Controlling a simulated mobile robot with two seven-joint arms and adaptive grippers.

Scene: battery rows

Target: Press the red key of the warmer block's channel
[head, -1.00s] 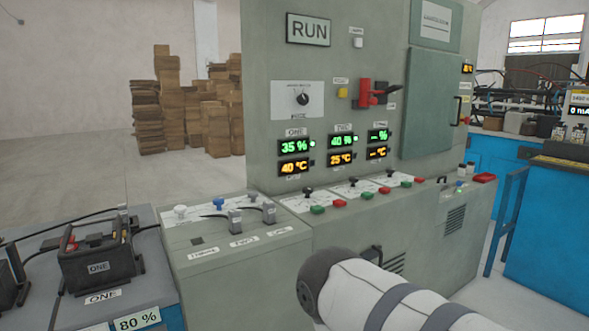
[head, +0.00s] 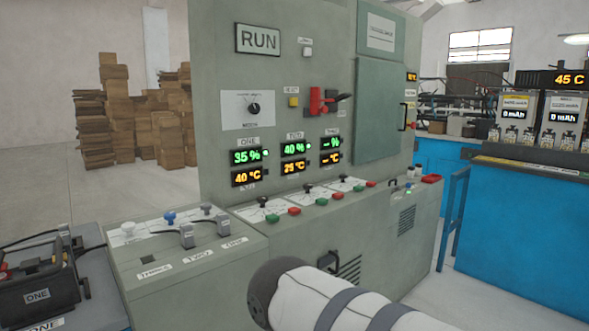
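The grey charger cabinet (head: 295,60) stands ahead in the head view. Display ONE (head: 246,167) reads 35 % and 40 °C. Display TWO (head: 294,158) reads 40 % and what looks like 25 °C. Display THREE (head: 331,151) shows dashes. On the sloping ledge below, each channel has a black knob, a green key and a red key. The nearest red key (head: 294,211) lies below display ONE, beside its green key (head: 272,218). Further red keys (head: 338,195) sit to the right. A white arm link of mine covers the bottom centre. Neither gripper shows.
A low grey box (head: 200,262) with plugs and labels THREE, TWO, ONE stands at left. A blue bench (head: 530,230) with meters stands at right. Stacked brown boxes (head: 100,110) are behind.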

